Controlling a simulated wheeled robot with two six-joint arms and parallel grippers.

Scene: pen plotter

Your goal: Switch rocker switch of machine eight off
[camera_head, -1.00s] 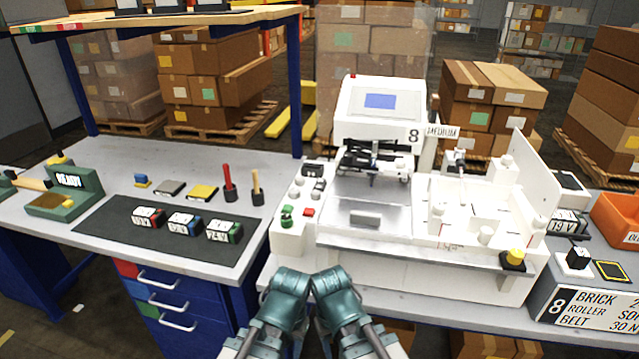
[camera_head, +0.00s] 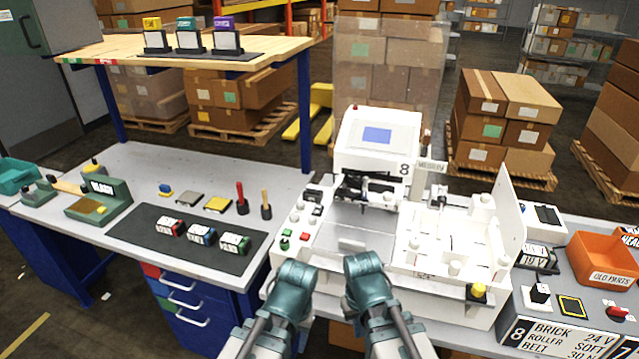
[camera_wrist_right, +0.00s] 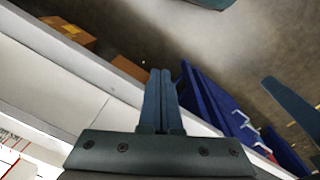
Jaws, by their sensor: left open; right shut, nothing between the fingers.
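Machine eight (camera_head: 375,140) is the white machine at the centre of the head view, with a dark "8" and a small blue screen. Its left panel carries a green knob (camera_head: 285,243), a red button (camera_head: 304,236) and a black switch-like part (camera_head: 314,195). I cannot tell which part is the rocker switch or its position. My left gripper (camera_head: 293,274) is in front of the machine's left panel; it is open, its fingers not clear. My right gripper (camera_head: 364,265) is in front of the machine's middle. The right wrist view shows its fingers (camera_wrist_right: 158,100) shut and empty.
A labelled grey block (camera_head: 560,335) and an orange bin (camera_head: 605,262) stand right of the machine. A dark mat (camera_head: 150,228) with several small blocks lies on the left bench. A wooden shelf (camera_head: 110,50) stands above that bench.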

